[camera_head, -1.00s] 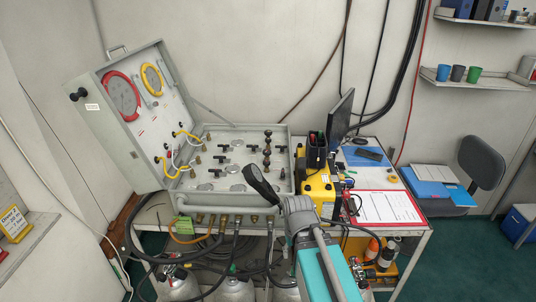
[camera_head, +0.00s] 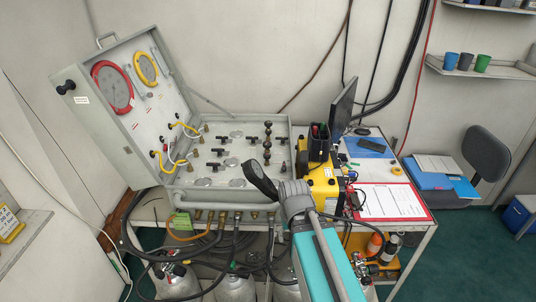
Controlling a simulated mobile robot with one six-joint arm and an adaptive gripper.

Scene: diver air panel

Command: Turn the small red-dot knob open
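The diver air panel (camera_head: 281,171) is an open grey case on the table, with its lid raised at the left. Its face carries several black T-handles (camera_head: 247,164) and a column of dark round knobs (camera_head: 267,141). No red dot can be made out at this size, so I cannot tell which knob is the small red-dot one. My gripper (camera_head: 258,177) is a dark shape at the end of my grey and teal arm, over the front right part of the panel. It hides a little of the panel. Its fingers are not clear, and I see nothing held.
A yellow device (camera_head: 322,184) stands close right of the panel, beside a monitor (camera_head: 342,107). A red-edged sheet (camera_head: 390,202) lies farther right. Large gauges (camera_head: 112,87) sit in the raised lid. Hoses and cylinders (camera_head: 178,282) are below the front edge.

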